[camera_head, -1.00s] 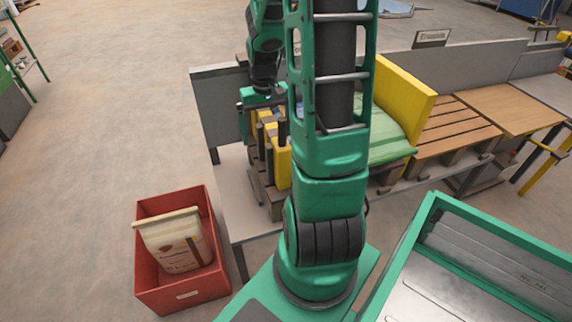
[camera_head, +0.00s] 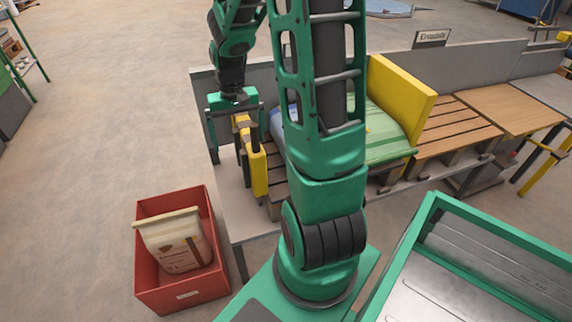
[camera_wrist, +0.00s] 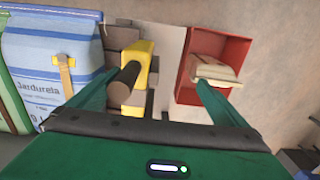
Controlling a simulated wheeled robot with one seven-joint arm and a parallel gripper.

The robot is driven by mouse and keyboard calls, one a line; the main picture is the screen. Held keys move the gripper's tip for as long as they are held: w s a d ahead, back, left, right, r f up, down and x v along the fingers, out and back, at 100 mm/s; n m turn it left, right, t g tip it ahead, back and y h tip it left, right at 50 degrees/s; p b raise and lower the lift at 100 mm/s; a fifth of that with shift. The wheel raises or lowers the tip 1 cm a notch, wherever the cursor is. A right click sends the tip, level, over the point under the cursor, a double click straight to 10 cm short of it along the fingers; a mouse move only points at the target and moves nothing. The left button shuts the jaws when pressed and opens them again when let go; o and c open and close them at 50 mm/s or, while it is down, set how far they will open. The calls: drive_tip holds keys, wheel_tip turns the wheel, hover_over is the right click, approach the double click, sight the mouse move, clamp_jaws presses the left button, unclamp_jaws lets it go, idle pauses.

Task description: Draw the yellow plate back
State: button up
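A narrow yellow plate (camera_head: 258,175) stands upright at the left end of the slatted bench, and it also shows in the wrist view (camera_wrist: 145,52). A dark round bar (camera_wrist: 124,84) stands out by it. My gripper (camera_head: 235,150) is over that end, its fingers spread wide. In the wrist view the plate and bar lie between the fingers (camera_wrist: 152,85), nearer the left one. Whether a finger touches the plate is not clear. A blue and white sack (camera_wrist: 45,60) lies left of the plate, and my arm hides much of it in the head view.
A second, larger yellow plate (camera_head: 405,95) stands to the right, beyond a green sack (camera_head: 388,140). A red bin (camera_head: 150,285) with a bag (camera_head: 178,243) is on the floor at lower left. A grey wall (camera_head: 203,90) backs the bench.

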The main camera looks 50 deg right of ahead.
drive_tip(key=shift+w+a, duration=1.2)
drive_tip(key=shift+a, duration=0.75)
drive_tip(key=shift+s+d, duration=0.45)
drive_tip(key=shift+d, duration=0.25)
drive_tip(key=shift+s+d, duration=0.4)
drive_tip(key=shift+d, duration=0.35)
drive_tip(key=shift+s+d, duration=0.45)
drive_tip(key=shift+d, duration=0.25)
wheel_tip(320, 180, up, 9)
drive_tip(key=s+a+r, duration=0.1)
drive_tip(key=s+a, duration=0.1)
drive_tip(key=s, duration=0.9)
drive_tip(key=s+a, duration=0.2)
drive_tip(key=s, duration=0.9)
drive_tip(key=shift+a+r, duration=0.4)
